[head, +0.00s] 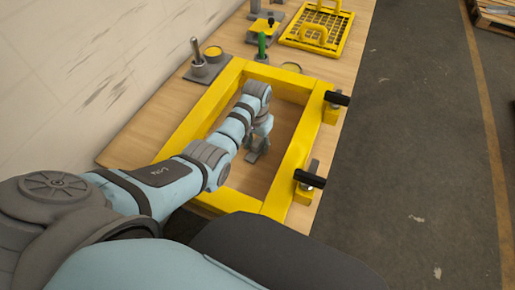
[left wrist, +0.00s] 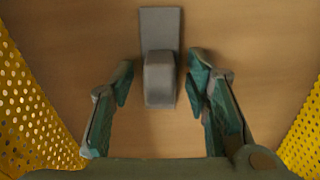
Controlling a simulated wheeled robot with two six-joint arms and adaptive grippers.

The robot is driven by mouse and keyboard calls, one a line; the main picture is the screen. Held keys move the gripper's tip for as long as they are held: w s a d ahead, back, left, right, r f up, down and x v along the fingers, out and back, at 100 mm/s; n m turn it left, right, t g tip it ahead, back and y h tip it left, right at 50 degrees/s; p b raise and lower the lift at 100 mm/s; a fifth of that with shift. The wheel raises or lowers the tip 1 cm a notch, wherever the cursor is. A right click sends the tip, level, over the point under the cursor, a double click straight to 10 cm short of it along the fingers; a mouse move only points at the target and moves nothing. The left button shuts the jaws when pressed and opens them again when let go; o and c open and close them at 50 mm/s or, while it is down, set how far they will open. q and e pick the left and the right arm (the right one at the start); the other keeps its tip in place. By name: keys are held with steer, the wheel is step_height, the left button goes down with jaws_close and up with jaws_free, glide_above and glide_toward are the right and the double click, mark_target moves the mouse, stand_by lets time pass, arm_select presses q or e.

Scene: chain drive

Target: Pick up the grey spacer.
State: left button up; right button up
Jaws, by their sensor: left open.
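The grey spacer (left wrist: 160,80) is a small grey block with a flat plate part reaching away from it. It rests on the wooden surface inside the yellow frame (head: 190,125). In the head view part of the grey spacer (head: 252,156) shows just below my left gripper (head: 259,145). In the left wrist view the open fingers of my left gripper (left wrist: 160,88) stand on either side of the block, with a gap on each side. Nothing is held. My right gripper is not in view.
Yellow perforated walls (left wrist: 35,105) rise on both sides of the gripper. Black-handled clamps (head: 310,179) sit on the frame's right side. A grey post (head: 197,55), a green pin (head: 262,45) and a yellow tray (head: 325,38) stand beyond it. A wall borders the left.

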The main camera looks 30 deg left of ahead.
arm_select(q)
steer(key=shift+s+r, duration=0.1)
steer(key=shift+r, duration=0.05)
steer(key=shift+c, duration=0.5)
jaws_close()
